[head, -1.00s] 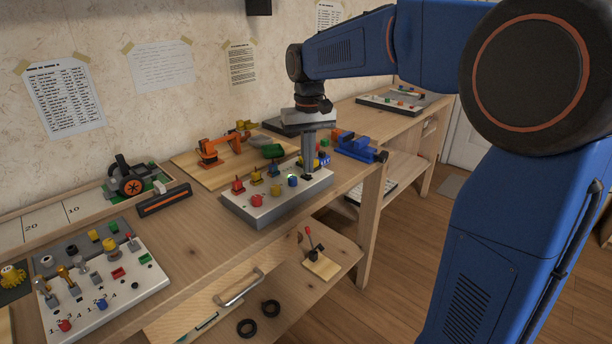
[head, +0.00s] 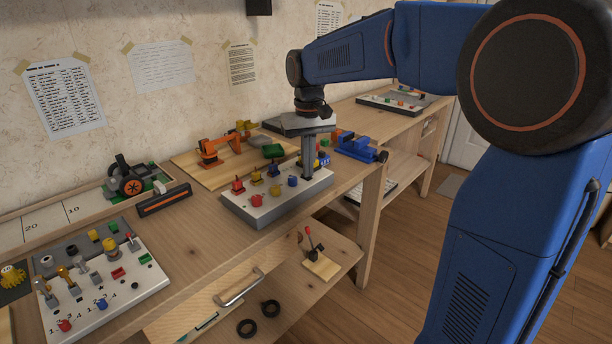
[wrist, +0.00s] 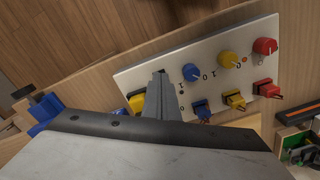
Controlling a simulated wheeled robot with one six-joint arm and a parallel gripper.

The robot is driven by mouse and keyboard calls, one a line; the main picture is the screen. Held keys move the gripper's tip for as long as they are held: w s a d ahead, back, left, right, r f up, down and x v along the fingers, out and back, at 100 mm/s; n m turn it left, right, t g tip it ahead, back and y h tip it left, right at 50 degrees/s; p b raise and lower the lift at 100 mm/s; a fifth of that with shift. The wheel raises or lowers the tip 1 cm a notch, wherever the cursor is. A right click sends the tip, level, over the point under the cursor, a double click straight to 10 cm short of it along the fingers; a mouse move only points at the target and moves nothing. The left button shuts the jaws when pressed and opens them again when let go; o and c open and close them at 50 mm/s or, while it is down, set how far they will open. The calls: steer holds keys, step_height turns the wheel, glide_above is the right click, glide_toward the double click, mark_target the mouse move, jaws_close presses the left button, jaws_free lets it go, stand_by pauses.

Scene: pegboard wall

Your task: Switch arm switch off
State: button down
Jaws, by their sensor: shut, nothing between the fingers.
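The white control panel (head: 262,210) stands on the workbench, with a row of knobs in front and coloured switches behind. It also shows in the wrist view (wrist: 140,76). The wrist view shows a blue knob (wrist: 190,72), yellow knob (wrist: 228,60) and red knob (wrist: 265,46), with a blue switch (wrist: 201,109), yellow switch (wrist: 235,100) and red switch (wrist: 267,88). My gripper (head: 307,176) is shut and empty, pointing down at the panel's right end. In the wrist view its fingers (wrist: 160,76) hide part of the panel. I cannot tell which control is the arm switch.
A blue vise (head: 356,147) stands right of the panel. An orange model arm (head: 216,150) on a wooden board is behind it. A black and orange bar (head: 164,199) and another control board (head: 110,295) lie to the left. Bare bench lies between the boards.

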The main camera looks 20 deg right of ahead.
steer(key=shift+r, duration=3.45)
steer(key=s+d+f+t, duration=0.1)
steer(key=s+f, duration=0.4)
steer(key=s, duration=0.5)
steer(key=s+d+f+t, duration=0.2)
steer(key=s+f, duration=0.3)
steer(key=s, duration=0.5)
steer(key=s+d+f+t, duration=0.1)
steer(key=s+d+f, duration=0.2)
steer(key=s, duration=0.7)
step_height(320, 180, down, 2)
steer(key=shift+s+d+f+t, duration=0.1)
steer(key=shift+s+d+t, duration=0.2)
steer(key=shift+t, duration=0.1)
